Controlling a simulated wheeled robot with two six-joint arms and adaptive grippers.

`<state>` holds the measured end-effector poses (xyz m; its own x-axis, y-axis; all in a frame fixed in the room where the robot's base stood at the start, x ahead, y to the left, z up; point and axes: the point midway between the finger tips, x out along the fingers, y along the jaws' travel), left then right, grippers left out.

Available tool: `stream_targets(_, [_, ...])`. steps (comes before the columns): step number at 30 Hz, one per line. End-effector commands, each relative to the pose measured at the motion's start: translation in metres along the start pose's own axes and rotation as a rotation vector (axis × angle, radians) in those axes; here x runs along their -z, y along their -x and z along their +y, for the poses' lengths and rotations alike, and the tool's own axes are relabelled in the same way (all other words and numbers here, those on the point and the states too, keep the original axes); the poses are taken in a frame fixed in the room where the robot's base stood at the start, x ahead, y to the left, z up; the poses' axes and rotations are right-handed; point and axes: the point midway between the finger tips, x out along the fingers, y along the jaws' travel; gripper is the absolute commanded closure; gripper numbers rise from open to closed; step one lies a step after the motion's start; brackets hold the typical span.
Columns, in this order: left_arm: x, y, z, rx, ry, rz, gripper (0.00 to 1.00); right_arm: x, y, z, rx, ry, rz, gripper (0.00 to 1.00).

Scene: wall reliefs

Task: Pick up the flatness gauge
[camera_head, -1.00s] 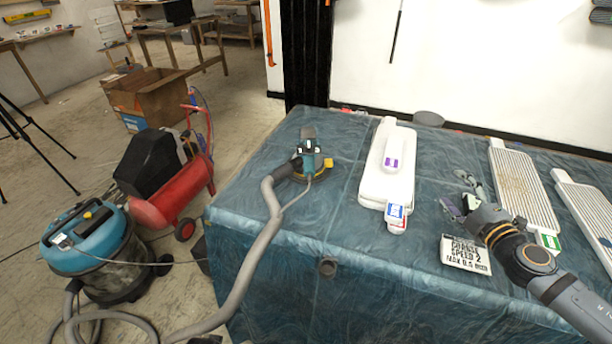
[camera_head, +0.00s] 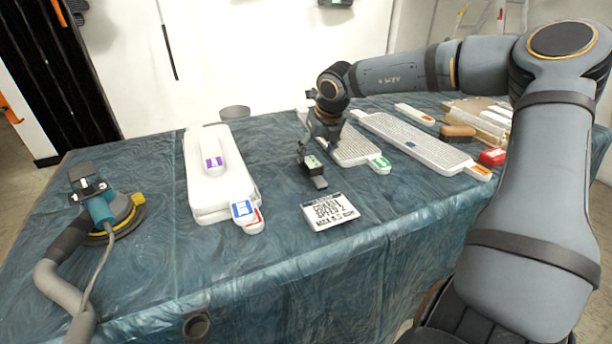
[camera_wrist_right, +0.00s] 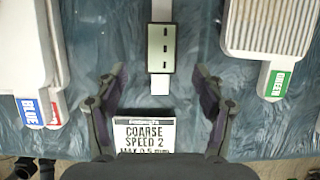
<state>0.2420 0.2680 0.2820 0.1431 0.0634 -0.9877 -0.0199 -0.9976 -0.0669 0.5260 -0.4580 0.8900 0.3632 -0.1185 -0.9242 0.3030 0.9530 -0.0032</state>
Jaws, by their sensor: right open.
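What looks like the flatness gauge, a pale bar with a grey-green box bearing dark slots (camera_wrist_right: 161,48), lies on the blue sheet between the white panels. In the head view the gauge (camera_head: 313,163) shows only partly, just below my right gripper (camera_head: 320,145), which hides some of it. In the wrist view my right gripper (camera_wrist_right: 161,76) is open, fingers on either side of the bar's near end. No contact shows, and its height above the gauge is hard to tell. My left gripper is not in view.
A "COARSE SPEED 2" card (camera_head: 330,211) lies in front of the gauge. A white panel with a blue tag (camera_head: 222,188) is left, a ribbed panel with a green tag (camera_head: 358,150) right. A sander (camera_head: 110,215) stands at far left.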

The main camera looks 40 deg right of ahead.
Motion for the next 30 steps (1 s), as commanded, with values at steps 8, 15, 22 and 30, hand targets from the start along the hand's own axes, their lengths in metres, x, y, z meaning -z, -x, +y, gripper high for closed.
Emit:
stream_targets(8, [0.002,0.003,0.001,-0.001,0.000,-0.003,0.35,0.000,-0.027,0.000,-0.002,0.000,0.000,0.30])
stream_targets(15, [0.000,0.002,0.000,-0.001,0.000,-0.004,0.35,-0.004,-0.055,-0.002,0.002,0.000,0.004,0.30])
stream_targets(22, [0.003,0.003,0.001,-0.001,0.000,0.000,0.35,-0.005,-0.079,-0.002,-0.002,0.000,-0.001,0.30])
stream_targets(30, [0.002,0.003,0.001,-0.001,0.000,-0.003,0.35,-0.005,-0.079,-0.001,-0.003,0.000,-0.001,0.41])
